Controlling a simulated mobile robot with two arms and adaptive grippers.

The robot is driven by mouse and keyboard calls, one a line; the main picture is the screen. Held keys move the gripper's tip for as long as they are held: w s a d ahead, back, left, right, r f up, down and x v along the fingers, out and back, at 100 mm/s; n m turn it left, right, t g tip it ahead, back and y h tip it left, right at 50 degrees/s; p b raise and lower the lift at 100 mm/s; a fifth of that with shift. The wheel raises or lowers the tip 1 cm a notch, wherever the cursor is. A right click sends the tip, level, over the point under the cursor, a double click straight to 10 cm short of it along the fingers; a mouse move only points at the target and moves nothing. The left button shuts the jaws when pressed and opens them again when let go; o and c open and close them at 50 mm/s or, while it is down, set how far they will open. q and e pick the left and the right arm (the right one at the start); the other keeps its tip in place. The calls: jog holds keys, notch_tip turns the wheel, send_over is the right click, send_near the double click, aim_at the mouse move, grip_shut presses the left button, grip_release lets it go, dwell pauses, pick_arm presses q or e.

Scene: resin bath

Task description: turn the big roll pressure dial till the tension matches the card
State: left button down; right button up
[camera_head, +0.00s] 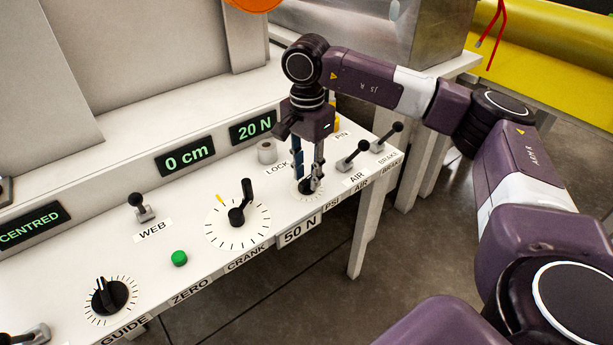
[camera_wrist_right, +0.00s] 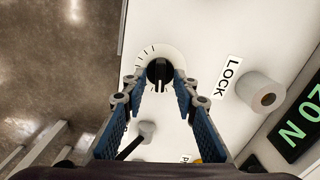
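The pressure dial (camera_head: 309,188), labelled PSI, is a black knob on a white ticked disc near the panel's right front edge. In the right wrist view, the dial (camera_wrist_right: 160,73) sits between my fingertips, its white pointer line facing the gripper. My right gripper (camera_head: 309,183) points down over it, fingers apart on either side of the knob; firm contact cannot be made out. The gripper (camera_wrist_right: 161,80) holds nothing else. The card (camera_head: 300,230) on the front edge reads 50 N. The tension display (camera_head: 253,127) reads 20 N. My left gripper is out of view.
Two AIR and BRAKE levers (camera_head: 352,156) stand right of the dial. A grey LOCK knob (camera_head: 267,151) stands behind left. The crank (camera_head: 237,215), green ZERO button (camera_head: 179,258), WEB lever (camera_head: 141,206) and GUIDE dial (camera_head: 108,296) lie farther left.

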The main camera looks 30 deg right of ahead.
jog(key=shift+f, duration=0.35)
grip_shut()
